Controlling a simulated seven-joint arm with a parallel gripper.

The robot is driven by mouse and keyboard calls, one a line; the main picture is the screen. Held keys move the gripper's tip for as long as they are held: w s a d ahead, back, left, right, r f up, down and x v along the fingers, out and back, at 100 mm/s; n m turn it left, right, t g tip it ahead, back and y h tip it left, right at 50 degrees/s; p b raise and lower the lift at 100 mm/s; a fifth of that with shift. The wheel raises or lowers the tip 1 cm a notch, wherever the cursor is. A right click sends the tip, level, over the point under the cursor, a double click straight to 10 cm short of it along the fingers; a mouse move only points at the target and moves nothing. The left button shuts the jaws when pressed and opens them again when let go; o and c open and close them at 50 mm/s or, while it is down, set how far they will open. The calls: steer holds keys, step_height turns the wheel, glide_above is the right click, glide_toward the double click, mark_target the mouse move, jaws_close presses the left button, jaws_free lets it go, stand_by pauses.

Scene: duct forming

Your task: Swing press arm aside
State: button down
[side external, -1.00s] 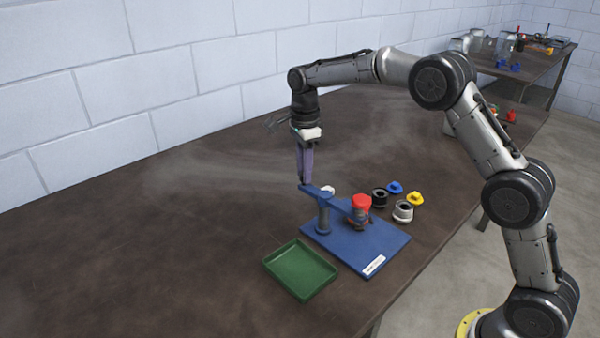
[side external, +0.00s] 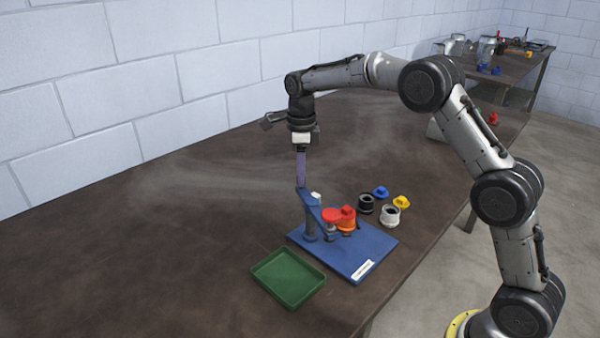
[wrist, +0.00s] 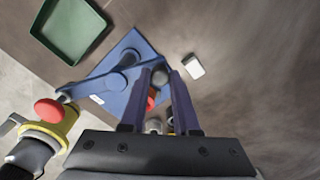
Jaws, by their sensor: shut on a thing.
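The blue press arm (side external: 314,203) is a bar on a grey post (side external: 312,220) that stands on a blue base plate (side external: 362,250). Its red disc (side external: 331,215) is at the end away from my gripper, beside an orange-red part (side external: 347,220) on the plate. My gripper (side external: 301,186) points down, shut on the press arm's rear end. In the wrist view the fingers (wrist: 160,84) flank a grey round knob (wrist: 160,77) at the end of the blue bar (wrist: 133,72).
A green tray (side external: 288,279) lies left of the plate. A black ring (side external: 366,204), a silver ring (side external: 390,217), a blue cap (side external: 381,192) and a yellow cap (side external: 401,202) lie behind the plate. A small white block (wrist: 194,66) lies near the plate. The table's left part is clear.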

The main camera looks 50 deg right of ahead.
steer(key=shift+d+r, duration=0.1)
steer(key=shift+r, duration=0.05)
steer(key=c, duration=0.7)
jaws_free()
steer(key=shift+o, duration=0.2)
step_height(320, 180, up, 14)
steer(key=shift+f, duration=0.2)
